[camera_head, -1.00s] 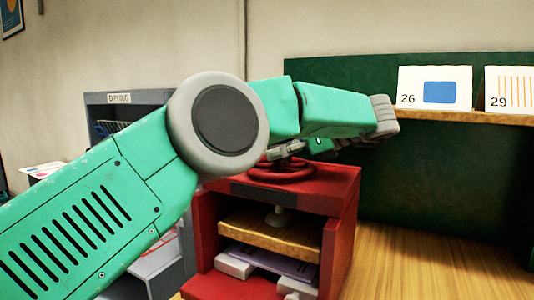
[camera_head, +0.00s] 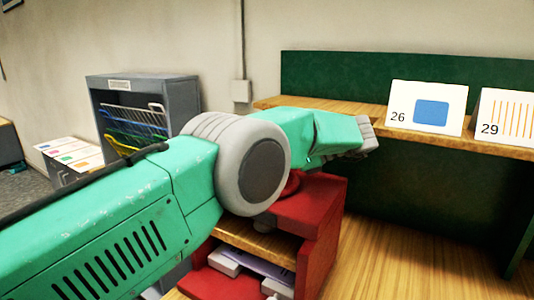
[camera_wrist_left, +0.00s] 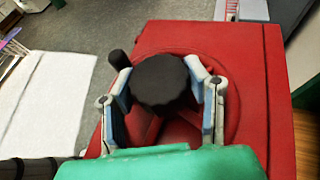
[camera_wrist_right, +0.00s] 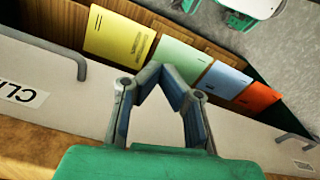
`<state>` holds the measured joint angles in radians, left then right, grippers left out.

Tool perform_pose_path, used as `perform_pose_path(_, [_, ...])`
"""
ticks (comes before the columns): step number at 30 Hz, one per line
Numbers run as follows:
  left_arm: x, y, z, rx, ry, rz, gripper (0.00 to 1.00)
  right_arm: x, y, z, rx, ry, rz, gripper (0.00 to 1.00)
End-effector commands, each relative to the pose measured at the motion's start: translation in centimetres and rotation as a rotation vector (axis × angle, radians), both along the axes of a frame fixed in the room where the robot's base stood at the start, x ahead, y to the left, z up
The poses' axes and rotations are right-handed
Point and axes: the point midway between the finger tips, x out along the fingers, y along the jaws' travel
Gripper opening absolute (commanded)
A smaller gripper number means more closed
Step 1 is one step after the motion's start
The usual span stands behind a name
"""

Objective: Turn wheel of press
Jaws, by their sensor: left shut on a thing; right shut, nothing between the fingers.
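The red press (camera_head: 320,235) stands on the wooden table, with its red wheel (camera_head: 291,184) on top mostly hidden behind my left arm. In the left wrist view, the fingers of my left gripper (camera_wrist_left: 172,80) close from both sides on the black round hub (camera_wrist_left: 160,84) over the wheel. A small dark knob (camera_wrist_left: 119,59) sticks up just beside the left finger.
A grey drying rack (camera_head: 185,98) stands behind my left arm. Cards 26 (camera_head: 427,108) and 29 (camera_head: 503,118) stand on a wooden shelf at right. The wooden tabletop (camera_head: 415,265) right of the press is clear. A yellow folder (camera_wrist_right: 118,40) shows in the right wrist view.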

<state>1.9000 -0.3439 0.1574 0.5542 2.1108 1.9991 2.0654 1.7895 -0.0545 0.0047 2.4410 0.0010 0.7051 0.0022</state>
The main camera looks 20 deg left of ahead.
Motion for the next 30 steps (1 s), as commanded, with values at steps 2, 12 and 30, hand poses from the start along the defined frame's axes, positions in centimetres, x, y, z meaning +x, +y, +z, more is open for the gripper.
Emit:
perform_pose_path(2, [0.35, 0.17, 1.14, 0.009, -0.024, 0.001, 0.0, -0.01, 0.0, 0.61, 0.0, 0.0, 0.0, 0.0])
perform_pose_path(12, [0.35, 0.16, 0.82, 0.008, -0.023, 0.006, 0.0, 0.0, 0.01, 0.73, 0.0, 0.0, 0.0, 0.0])
perform_pose_path(30, [0.09, 0.06, 0.41, 0.003, -0.011, 0.009, 0.65, -0.34, 0.03, 0.78, -0.001, -0.003, 0.0, 0.0])
